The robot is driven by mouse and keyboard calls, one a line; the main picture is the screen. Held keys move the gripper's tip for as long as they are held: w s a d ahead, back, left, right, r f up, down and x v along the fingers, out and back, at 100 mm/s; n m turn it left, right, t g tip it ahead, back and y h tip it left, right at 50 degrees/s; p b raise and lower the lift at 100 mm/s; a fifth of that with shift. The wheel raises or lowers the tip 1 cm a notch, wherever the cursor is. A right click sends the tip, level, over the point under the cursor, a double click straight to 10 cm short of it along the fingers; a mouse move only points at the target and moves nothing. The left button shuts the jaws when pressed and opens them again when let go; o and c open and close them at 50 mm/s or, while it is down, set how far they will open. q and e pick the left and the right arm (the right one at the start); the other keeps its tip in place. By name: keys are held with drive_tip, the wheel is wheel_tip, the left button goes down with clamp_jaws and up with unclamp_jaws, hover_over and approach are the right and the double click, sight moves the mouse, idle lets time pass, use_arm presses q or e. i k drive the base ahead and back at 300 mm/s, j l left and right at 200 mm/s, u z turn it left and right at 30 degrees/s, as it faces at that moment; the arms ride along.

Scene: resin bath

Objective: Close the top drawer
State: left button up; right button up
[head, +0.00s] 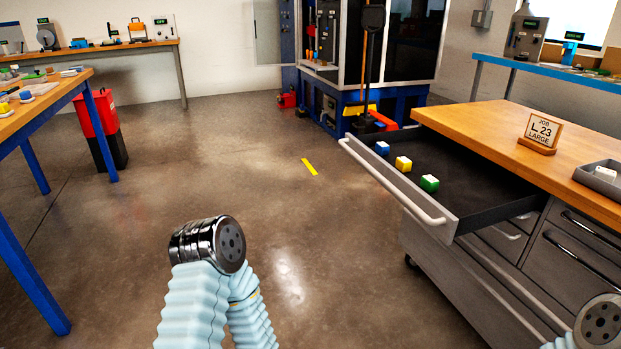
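The top drawer (470,213) of the grey cabinet is pulled far out toward the left. Its long pale bar handle (392,182) runs along the front panel. The cabinet's other drawers look shut. Bent joints of both my arms show at the bottom, the left one left of centre and the right one in the corner. Neither gripper is in view, and nothing of mine is seen touching the drawer.
The cabinet's wooden top (490,127) holds a job sign (540,136) and a grey tray (602,177). A workbench (40,105) with blue legs and a red bin (100,128) stand at left. The floor (250,165) in the middle is clear, with a yellow strip.

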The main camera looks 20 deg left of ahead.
sight(475, 193)
drive_tip(key=i+l+u, duration=0.5)
drive_tip(key=l, duration=0.25)
drive_tip(key=i+l+u, duration=0.3)
drive_tip(key=l, duration=0.15)
drive_tip(key=k+j, duration=0.05)
drive_tip(key=k, duration=0.05)
